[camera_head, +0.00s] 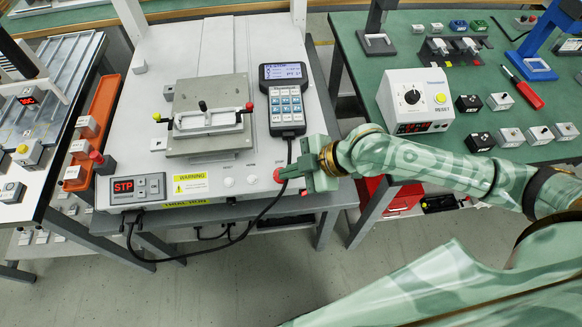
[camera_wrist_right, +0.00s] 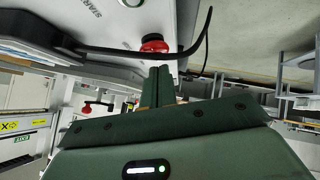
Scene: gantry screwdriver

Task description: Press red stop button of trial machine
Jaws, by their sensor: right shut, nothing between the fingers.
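The trial machine (camera_head: 222,60) is a white bench unit with a grey plate on top and a front display (camera_head: 137,188) reading STP. In the right wrist view the red stop button (camera_wrist_right: 154,43) is just beyond the tips of my right gripper (camera_wrist_right: 160,70). The fingers are shut with nothing between them. They look very close to the button, but I cannot tell whether they touch it. My left gripper is not in view.
A handheld keypad (camera_head: 284,95) lies on the machine, and its black cable (camera_head: 262,213) loops past the front edge near the button. A green bench (camera_head: 470,60) with small devices stands at the right. An orange tray (camera_head: 97,125) is at the left.

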